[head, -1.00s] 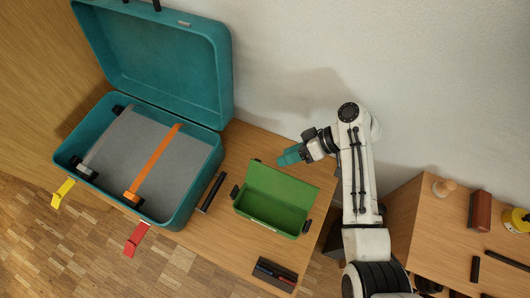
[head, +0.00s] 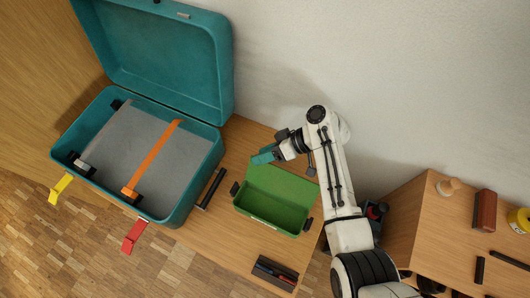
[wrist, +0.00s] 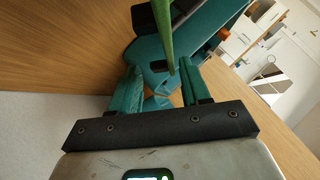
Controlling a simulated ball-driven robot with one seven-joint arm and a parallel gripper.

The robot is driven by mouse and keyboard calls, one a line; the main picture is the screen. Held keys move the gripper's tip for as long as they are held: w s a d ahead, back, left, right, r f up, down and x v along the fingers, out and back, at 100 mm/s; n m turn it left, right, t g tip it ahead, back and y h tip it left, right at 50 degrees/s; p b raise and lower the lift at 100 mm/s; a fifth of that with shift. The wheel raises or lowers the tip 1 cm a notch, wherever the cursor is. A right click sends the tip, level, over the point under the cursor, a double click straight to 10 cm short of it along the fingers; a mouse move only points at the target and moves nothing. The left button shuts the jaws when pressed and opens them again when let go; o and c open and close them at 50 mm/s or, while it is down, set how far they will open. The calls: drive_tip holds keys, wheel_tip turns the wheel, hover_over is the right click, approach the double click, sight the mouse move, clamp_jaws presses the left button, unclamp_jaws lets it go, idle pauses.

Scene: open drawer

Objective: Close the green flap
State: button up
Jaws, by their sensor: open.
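The green box (head: 268,220) stands on the table with its green flap (head: 280,186) raised upright along the back, towards the wall. In the wrist view the flap (wrist: 164,32) shows edge-on as a narrow green strip ahead of the fingers. My gripper (head: 262,157) is just behind and above the flap's upper left edge in the head view. Its teal fingers stand apart in the wrist view (wrist: 160,92), with nothing between them. I cannot tell whether a finger touches the flap.
An open teal suitcase (head: 200,188) with an orange strap (head: 153,160) stands left of the box. A black bar (head: 211,188) lies between them. A dark tray (head: 274,273) is at the table's front. A second wooden surface (head: 440,225) at right holds several objects.

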drive_tip(key=shift+c, duration=0.2)
clamp_jaws()
